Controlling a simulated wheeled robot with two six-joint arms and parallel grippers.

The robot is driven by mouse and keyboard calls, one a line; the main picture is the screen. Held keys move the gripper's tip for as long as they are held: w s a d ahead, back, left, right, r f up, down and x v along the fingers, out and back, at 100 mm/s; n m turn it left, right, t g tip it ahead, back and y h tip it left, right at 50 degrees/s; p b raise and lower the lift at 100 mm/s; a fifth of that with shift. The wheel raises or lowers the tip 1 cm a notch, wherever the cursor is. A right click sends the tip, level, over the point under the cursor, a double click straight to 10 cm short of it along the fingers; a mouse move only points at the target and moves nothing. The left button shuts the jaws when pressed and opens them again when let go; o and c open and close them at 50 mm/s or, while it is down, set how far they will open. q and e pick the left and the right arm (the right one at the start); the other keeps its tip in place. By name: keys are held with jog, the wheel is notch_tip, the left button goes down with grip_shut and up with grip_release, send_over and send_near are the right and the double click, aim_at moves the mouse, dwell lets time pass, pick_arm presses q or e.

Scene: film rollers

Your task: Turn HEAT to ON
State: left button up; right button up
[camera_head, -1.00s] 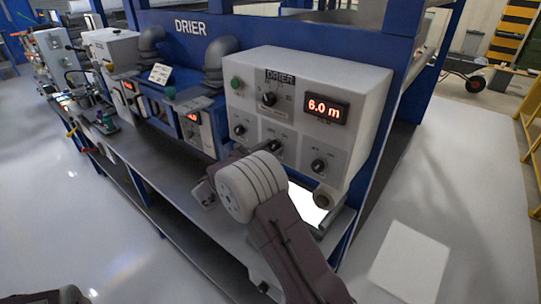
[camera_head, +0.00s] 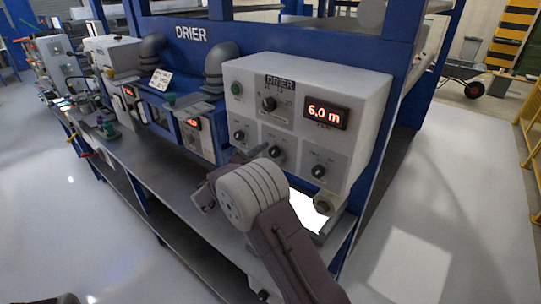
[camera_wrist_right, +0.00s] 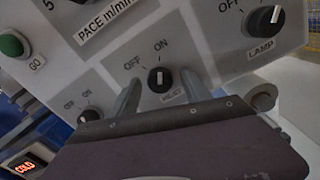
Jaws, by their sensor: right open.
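The HEAT knob (camera_wrist_right: 160,79) is a round black knob with a white mark, on the pale drier panel (camera_wrist_right: 205,55). OFF is printed to its upper left and ON above it. The white mark stands nearly upright in the right wrist view, on the ON side. In the head view the HEAT knob (camera_head: 277,153) is the middle one of the lower row. My right gripper (camera_wrist_right: 160,90) is open, one finger on each side of the knob. Whether the fingers touch it I cannot tell.
The LAMP knob (camera_wrist_right: 264,20) sits to the right and another small knob (camera_wrist_right: 89,116) to the left. A green GO button (camera_wrist_right: 12,45) is at the upper left. A red display (camera_head: 325,115) reads 6.0 m. A red display (camera_wrist_right: 24,164) at lower left reads COLD.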

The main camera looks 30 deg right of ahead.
jog(key=b+v, duration=0.2)
jog(key=v, duration=0.7)
jog(key=s+f+m+g+y, duration=0.85)
jog(key=s+f+y, duration=0.25)
jog(key=s+f, duration=0.7)
jog(key=s+a+f+m+t+y, duration=0.2)
jog(key=s+a+m+t+y, duration=0.1)
jog(key=a+m, duration=0.4)
jog(key=s+m+y, duration=0.1)
jog(key=m+y, duration=0.1)
jog(key=m, duration=0.1)
jog(key=shift+f+m+y, duration=0.3)
jog(key=shift+m+y, duration=0.05)
jog(key=shift+y, duration=0.05)
